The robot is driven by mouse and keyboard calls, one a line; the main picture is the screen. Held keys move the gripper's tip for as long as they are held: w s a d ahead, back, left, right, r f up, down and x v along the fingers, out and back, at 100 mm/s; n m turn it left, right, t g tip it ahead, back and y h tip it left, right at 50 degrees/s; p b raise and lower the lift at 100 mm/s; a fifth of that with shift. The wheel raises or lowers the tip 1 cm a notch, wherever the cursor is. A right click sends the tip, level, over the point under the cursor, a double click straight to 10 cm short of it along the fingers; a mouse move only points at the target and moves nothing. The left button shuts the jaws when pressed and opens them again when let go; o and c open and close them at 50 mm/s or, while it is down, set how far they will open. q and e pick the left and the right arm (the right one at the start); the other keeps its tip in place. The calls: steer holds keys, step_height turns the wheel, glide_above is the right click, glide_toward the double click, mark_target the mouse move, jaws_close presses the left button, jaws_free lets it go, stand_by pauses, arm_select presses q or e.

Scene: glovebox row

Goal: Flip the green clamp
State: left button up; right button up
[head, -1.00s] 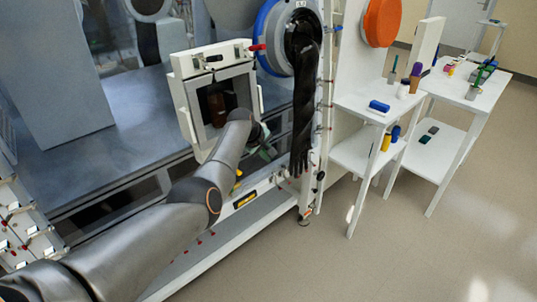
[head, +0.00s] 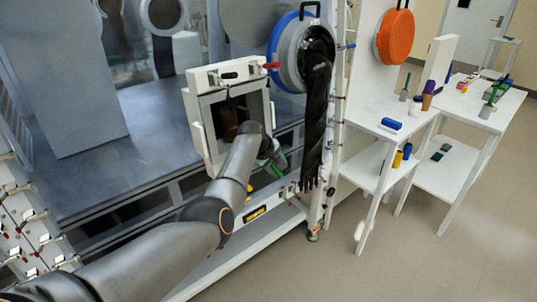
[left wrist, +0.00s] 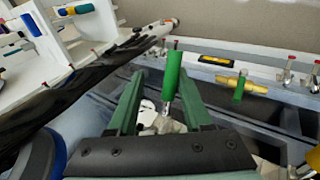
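The green clamp shows in the left wrist view as an upright bright green handle (left wrist: 173,75) with a metal shank below it. My left gripper (left wrist: 160,88) is open, with its dark green fingers apart and the handle showing between them, closer to the right finger. I cannot tell whether that finger touches it. In the head view my left gripper (head: 272,158) is small and partly hidden by my wrist, beside the right edge of the square white-framed port. The base of the clamp is partly hidden. My right gripper is not in view.
The white-framed port (head: 193,122) stands left of my left gripper. A dark glove (head: 314,130) hangs from a blue-ringed port on the right. A smaller green handle (left wrist: 239,88) stands at a brass-coloured fitting. White side tables (head: 368,115) with bottles stand farther right.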

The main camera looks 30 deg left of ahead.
arm_select(q)
steer(key=p+v, duration=0.1)
steer(key=v, duration=1)
steer(key=shift+s+r, duration=0.2)
steer(key=shift+r, duration=0.1)
steer(key=shift+c, duration=0.3)
